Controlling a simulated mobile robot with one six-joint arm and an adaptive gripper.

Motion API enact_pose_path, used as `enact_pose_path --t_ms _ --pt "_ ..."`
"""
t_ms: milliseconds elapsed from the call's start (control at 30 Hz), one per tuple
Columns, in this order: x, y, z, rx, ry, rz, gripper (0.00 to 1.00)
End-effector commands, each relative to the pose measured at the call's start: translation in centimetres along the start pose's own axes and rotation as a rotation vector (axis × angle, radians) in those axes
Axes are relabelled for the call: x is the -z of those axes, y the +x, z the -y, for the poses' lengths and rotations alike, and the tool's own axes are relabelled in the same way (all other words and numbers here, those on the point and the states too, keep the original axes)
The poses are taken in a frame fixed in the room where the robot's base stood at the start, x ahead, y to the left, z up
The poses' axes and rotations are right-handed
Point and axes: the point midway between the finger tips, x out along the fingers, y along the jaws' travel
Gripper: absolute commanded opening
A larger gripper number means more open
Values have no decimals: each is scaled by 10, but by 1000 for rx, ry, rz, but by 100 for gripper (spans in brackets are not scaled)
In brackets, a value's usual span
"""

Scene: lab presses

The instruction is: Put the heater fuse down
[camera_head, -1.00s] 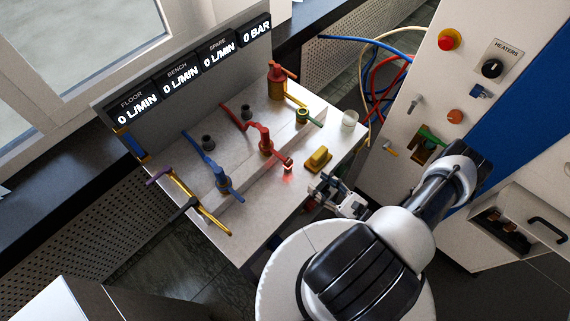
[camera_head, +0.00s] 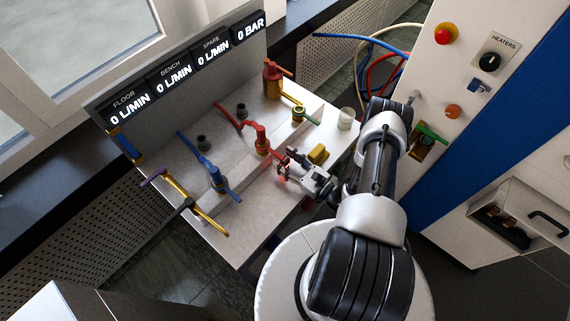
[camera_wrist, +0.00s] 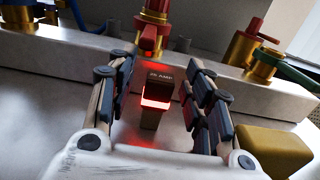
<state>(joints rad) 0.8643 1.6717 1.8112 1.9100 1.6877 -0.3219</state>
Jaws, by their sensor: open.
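The fuse (camera_wrist: 157,95) is a small dark block marked 25 AMP with a glowing red band. In the wrist view it stands upright on the grey bench top, between the two fingers of my gripper (camera_head: 286,170). The fingers are open, with a gap on each side of the fuse. In the head view my gripper reaches in low over the front of the bench (camera_head: 258,205) and mostly hides the fuse; a red glow shows beside the fingers.
A red valve (camera_head: 261,140) stands on the raised step behind the fuse. A yellow block (camera_head: 318,153) sits close to my gripper's right. A blue valve (camera_head: 217,178) is to the left, and a white cup (camera_head: 346,118) at the back right. Bare bench lies front left.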

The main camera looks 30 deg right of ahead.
Motion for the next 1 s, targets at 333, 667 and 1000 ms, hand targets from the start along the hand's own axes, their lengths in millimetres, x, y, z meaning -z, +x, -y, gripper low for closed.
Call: enact_pose_path --t_ms 333,667,1000 --pt "0 8 0 1 1 1 46" --pt "0 8 0 1 1 1 24" --pt "0 8 0 1 1 1 1"
